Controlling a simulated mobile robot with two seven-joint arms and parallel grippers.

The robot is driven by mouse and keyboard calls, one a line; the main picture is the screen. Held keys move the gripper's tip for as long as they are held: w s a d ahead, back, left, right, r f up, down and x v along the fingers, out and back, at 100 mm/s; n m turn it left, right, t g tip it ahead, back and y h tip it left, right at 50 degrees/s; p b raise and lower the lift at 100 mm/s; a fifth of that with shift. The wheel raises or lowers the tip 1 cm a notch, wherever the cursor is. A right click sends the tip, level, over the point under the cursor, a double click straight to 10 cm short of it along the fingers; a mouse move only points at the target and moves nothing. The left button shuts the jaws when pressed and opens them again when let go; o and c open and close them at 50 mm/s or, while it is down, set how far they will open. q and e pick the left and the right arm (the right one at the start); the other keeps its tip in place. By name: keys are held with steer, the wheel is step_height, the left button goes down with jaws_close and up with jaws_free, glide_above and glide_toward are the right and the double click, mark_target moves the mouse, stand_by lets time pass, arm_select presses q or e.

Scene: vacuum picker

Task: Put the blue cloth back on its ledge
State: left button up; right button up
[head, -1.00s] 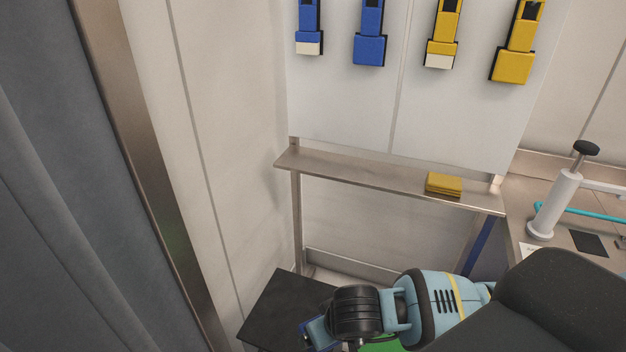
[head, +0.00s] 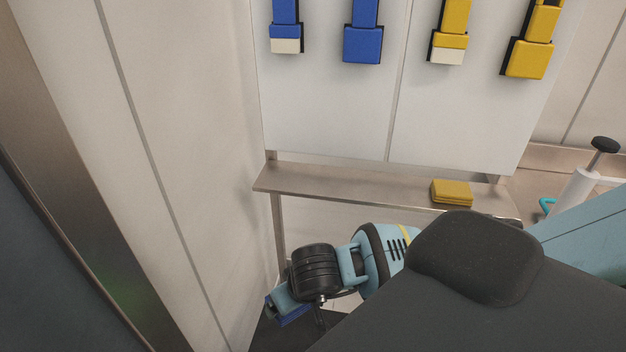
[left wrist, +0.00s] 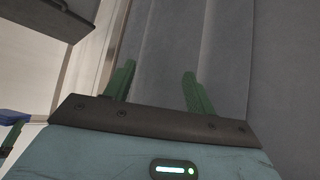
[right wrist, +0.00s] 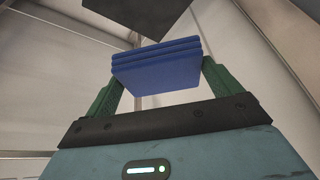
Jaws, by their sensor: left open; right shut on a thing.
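The folded blue cloth (right wrist: 157,68) is between the green fingers of my right gripper (right wrist: 160,85), which is shut on it. In the head view the blue cloth (head: 294,316) shows as a small blue edge at my right gripper (head: 275,306), low and left of centre. It is below the front of the metal ledge (head: 340,187). The ledge runs under the white wall panel, and its left part is bare. My left gripper (left wrist: 160,90) is open and empty in front of a grey curtain-like surface. It is not seen in the head view.
A folded yellow cloth (head: 452,192) lies on the ledge's right part. Blue tools (head: 362,44) and yellow tools (head: 527,58) hang on the panel above. A side wall (head: 175,130) stands close left of the ledge. A white stand with a black knob (head: 603,145) is at the right.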

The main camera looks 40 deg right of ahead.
steer(key=w+d+r+m+h+b, duration=0.1)
steer(key=w+d+r+m+b, duration=0.25)
steer(key=d+r, duration=0.4)
steer(key=w+d+r+m+h+b, duration=0.1)
steer(key=w+d+r+m+b, duration=0.1)
steer(key=w+d+r, duration=0.35)
steer(key=shift+n+g, duration=0.25)
steer(key=shift+g, duration=0.05)
steer(key=w+d, duration=0.6)
steer(key=w+d+r+p, duration=0.1)
steer(key=w+d, duration=0.2)
steer(key=shift+d, duration=0.15)
steer(key=shift+w+d, duration=0.4)
steer(key=shift+w, duration=0.05)
arm_select(q)
steer(key=s+f+g, duration=0.1)
steer(key=s+f, duration=0.3)
steer(key=f, duration=0.2)
steer(key=shift+s+d+f+g, duration=0.3)
steer(key=shift+s+d+f, duration=0.05)
steer(key=shift+d, duration=0.1)
steer(key=shift+w, duration=0.1)
arm_select(e)
steer(key=shift+w+d, duration=0.1)
